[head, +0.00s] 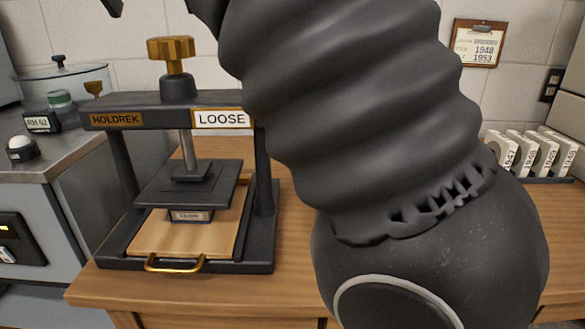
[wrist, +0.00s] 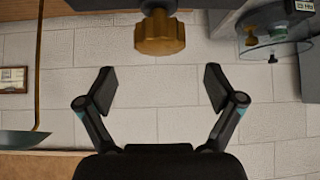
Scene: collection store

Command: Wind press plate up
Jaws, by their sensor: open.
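The black press, with plates reading HOLDREK and LOOSE, stands on the wooden bench in the head view. Its brass knob (head: 171,48) tops the screw above the crossbeam (head: 150,98). The dark press plate (head: 187,186) hangs on the steel spindle inside the frame. A small labelled block (head: 191,215) is under the plate on the wooden board; I cannot tell whether they touch. In the wrist view my gripper (wrist: 160,85) is open and empty, its fingers apart, with the brass knob (wrist: 160,33) beyond and between them, not held. In the head view only dark gripper tips show at the top edge.
A steel cabinet (head: 50,150) with a glass-lidded vessel (head: 65,80) stands left of the press. Numbered white holders (head: 535,152) sit at the bench's back right. A clipboard (head: 478,43) hangs on the wall. My arm hides the middle of the bench.

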